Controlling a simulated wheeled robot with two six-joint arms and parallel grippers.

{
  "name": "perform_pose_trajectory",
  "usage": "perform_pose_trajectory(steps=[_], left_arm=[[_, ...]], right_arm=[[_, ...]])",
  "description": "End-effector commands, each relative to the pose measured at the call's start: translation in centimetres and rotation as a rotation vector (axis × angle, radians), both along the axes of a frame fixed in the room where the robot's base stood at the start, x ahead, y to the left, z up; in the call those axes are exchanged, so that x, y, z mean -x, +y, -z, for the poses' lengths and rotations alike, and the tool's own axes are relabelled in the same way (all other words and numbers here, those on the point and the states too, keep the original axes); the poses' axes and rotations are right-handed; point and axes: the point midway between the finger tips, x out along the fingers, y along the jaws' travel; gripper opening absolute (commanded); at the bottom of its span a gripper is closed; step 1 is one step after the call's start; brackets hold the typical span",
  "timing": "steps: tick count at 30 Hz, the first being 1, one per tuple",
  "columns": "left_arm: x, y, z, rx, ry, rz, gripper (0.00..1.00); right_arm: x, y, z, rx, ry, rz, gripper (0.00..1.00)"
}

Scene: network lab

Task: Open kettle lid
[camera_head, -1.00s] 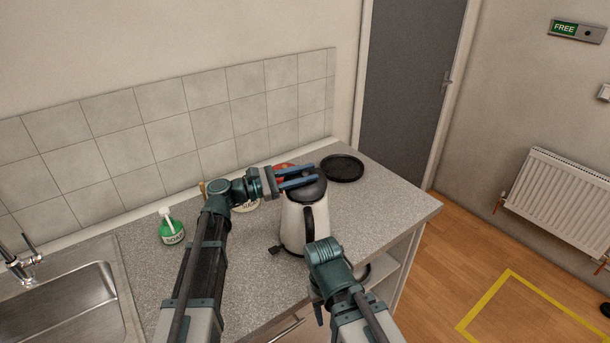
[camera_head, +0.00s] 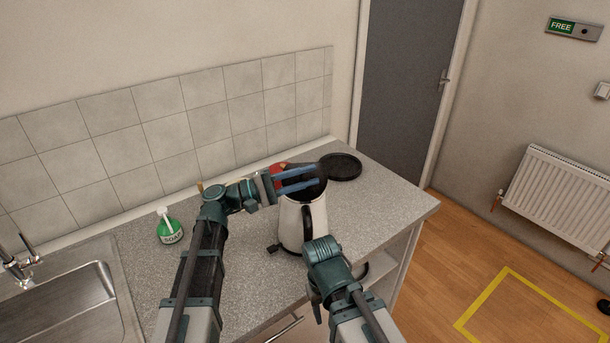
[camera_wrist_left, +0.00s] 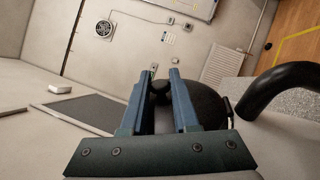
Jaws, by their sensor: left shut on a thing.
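The white kettle (camera_head: 290,222) stands on the worktop, with its black handle (camera_head: 308,222) toward me. Its top shows a dark opening. My left gripper (camera_head: 316,176) is above the kettle's top, its blue fingers shut on the black knob (camera_wrist_left: 161,87) of the kettle lid (camera_wrist_left: 207,105). The lid is tilted up from the rim; in the head view the fingers partly hide it. The handle also shows at the right of the left wrist view (camera_wrist_left: 285,86). My right gripper is low in front of the kettle, and its fingers cannot be made out.
A black round plate (camera_head: 341,166) lies behind the kettle to the right. A red item (camera_head: 277,169) is partly hidden behind my left gripper. A green soap bottle (camera_head: 169,228) and the sink (camera_head: 75,300) are to the left. The worktop right of the kettle is clear.

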Motion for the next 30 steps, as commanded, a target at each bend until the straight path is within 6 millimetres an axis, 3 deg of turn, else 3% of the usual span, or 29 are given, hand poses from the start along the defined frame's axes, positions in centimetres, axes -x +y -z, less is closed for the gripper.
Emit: perform_pose_trajectory(steps=[20, 21, 24, 26, 30], left_arm=[[0.52, -0.07, 0.08, -0.01, -0.059, 0.001, 0.0], [0.52, -0.07, 0.08, -0.01, -0.059, 0.001, 0.3], [0.5, -0.06, 0.06, -0.009, -0.058, 0.002, 0.48], [0.5, -0.06, 0.05, -0.009, -0.058, 0.0, 0.57], [0.48, -0.05, 0.03, -0.008, -0.058, 0.0, 0.57]], right_arm=[[0.0, 0.0, 0.08, 0.0, 0.0, 0.0, 0.5], [0.0, 0.0, 0.08, 0.0, 0.0, 0.0, 0.5], [0.0, 0.0, 0.08, 0.0, 0.0, 0.0, 0.5], [0.01, 0.0, 0.08, 0.0, 0.0, 0.0, 0.5], [0.0, 0.0, 0.07, 0.0, 0.0, 0.0, 0.5]])
